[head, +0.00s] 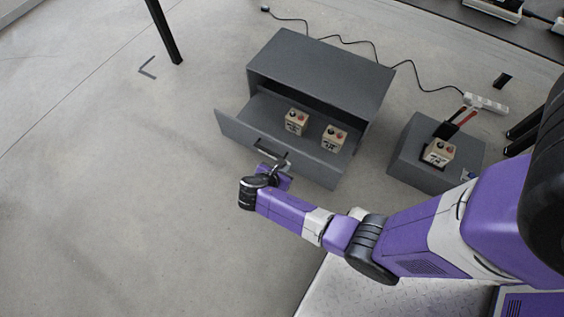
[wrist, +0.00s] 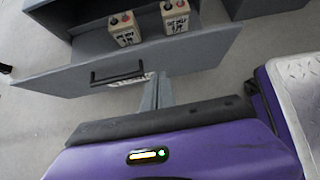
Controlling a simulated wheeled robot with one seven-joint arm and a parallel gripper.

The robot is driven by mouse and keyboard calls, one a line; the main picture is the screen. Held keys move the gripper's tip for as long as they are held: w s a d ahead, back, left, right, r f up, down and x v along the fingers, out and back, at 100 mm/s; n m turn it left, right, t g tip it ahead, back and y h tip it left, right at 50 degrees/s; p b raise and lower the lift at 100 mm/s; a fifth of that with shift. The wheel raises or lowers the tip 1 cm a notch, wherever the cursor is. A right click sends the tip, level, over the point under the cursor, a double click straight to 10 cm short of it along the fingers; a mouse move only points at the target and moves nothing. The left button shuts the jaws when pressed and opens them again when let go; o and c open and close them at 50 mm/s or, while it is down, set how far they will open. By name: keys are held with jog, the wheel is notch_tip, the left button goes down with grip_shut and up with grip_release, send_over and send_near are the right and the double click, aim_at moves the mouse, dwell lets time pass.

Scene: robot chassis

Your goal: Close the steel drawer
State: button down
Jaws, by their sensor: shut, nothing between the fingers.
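The grey steel drawer (head: 325,166) is pulled out of its cabinet (head: 320,68). Two small beige boxes with buttons, one (head: 296,121) to the left of the other (head: 333,138), stand inside it. The drawer front also shows in the wrist view (wrist: 200,62), with its black handle (wrist: 118,78) left of centre. My gripper (head: 284,158) is shut and empty, just in front of the drawer front near the handle. In the wrist view the fingers (wrist: 158,90) point at the front, right of the handle. I cannot tell whether they touch it.
A grey box (head: 408,165) with another beige box and red-and-black tool handles on it stands to the right. A power strip (head: 486,104) and cable lie behind. A black post (head: 165,35) stands at upper left. The floor at left is clear.

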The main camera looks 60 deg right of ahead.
aim_at(299, 154)
jog(key=d+f+b, duration=0.1)
jog(key=d, duration=0.1)
jog(key=d+f, duration=0.1)
jog(key=d, duration=0.1)
jog(key=d+f+b, duration=0.1)
jog(key=d+f, duration=0.1)
jog(key=d, duration=0.1)
jog(key=shift+w+b, duration=0.1)
jog(key=shift+b, duration=0.25)
jog(key=shift+d, duration=0.45)
jog(key=shift+d, duration=0.1)
jog(key=d+b, duration=0.3)
jog(key=d, duration=1.9)
jog(key=shift+w+d, duration=0.15)
jog(key=shift+w, duration=0.2)
